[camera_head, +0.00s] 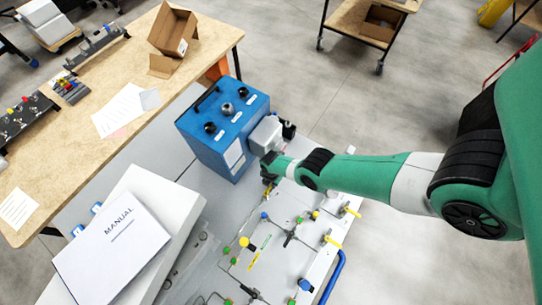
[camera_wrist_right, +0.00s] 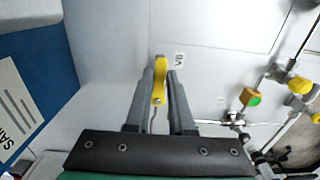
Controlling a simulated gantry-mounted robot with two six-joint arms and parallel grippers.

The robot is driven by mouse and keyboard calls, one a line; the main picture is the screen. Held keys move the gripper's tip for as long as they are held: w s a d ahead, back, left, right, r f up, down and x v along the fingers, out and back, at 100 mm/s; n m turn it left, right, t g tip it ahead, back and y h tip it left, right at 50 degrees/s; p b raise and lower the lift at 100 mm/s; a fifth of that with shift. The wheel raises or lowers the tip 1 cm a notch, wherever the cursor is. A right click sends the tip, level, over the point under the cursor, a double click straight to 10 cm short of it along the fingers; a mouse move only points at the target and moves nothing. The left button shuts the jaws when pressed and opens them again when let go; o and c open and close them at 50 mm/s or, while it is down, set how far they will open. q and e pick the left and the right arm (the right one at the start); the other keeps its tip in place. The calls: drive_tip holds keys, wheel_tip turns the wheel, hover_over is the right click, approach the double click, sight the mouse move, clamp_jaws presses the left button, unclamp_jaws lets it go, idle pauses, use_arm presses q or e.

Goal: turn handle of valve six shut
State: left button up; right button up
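My right gripper (camera_head: 268,177) is low over the grey panel (camera_head: 222,266), close to the blue box's front right side. In the right wrist view, the two grey fingers of this gripper (camera_wrist_right: 161,84) stand on either side of a yellow valve handle (camera_wrist_right: 160,74). Little gap shows beside the handle, and I cannot tell whether both fingers touch it. A small label (camera_wrist_right: 179,58) beside the handle is upside down and hard to read. My left gripper is in neither view.
The blue box (camera_head: 222,128) stands close beside my right gripper. Other yellow valve handles (camera_head: 333,241) and thin pipes lie on the panel. A manual (camera_head: 112,252) lies on the white case at left. A wooden table (camera_head: 83,146) stands behind.

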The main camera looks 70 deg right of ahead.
clamp_jaws()
drive_tip(key=shift+s+m, duration=0.1)
drive_tip(key=shift+m, duration=0.2)
drive_tip(key=m, duration=0.2)
drive_tip(key=s+a+m+p, duration=0.1)
drive_tip(key=m, duration=0.1)
drive_tip(key=shift+s, duration=0.15)
drive_tip(key=m, duration=0.2)
drive_tip(key=s+a+m, duration=0.1)
drive_tip(key=m, duration=0.3)
drive_tip(key=shift+s+a+m, duration=0.1)
drive_tip(key=shift+a+m, duration=0.3)
drive_tip(key=m, duration=0.1)
drive_tip(key=a+m, duration=0.1)
drive_tip(key=m, duration=0.1)
drive_tip(key=shift+s+p, duration=0.1)
drive_tip(key=shift+p, duration=0.2)
drive_tip(key=shift+a+m, duration=0.3)
drive_tip(key=shift+m, duration=0.6)
drive_tip(key=shift+a+m, duration=0.3)
drive_tip(key=shift+m, duration=0.6)
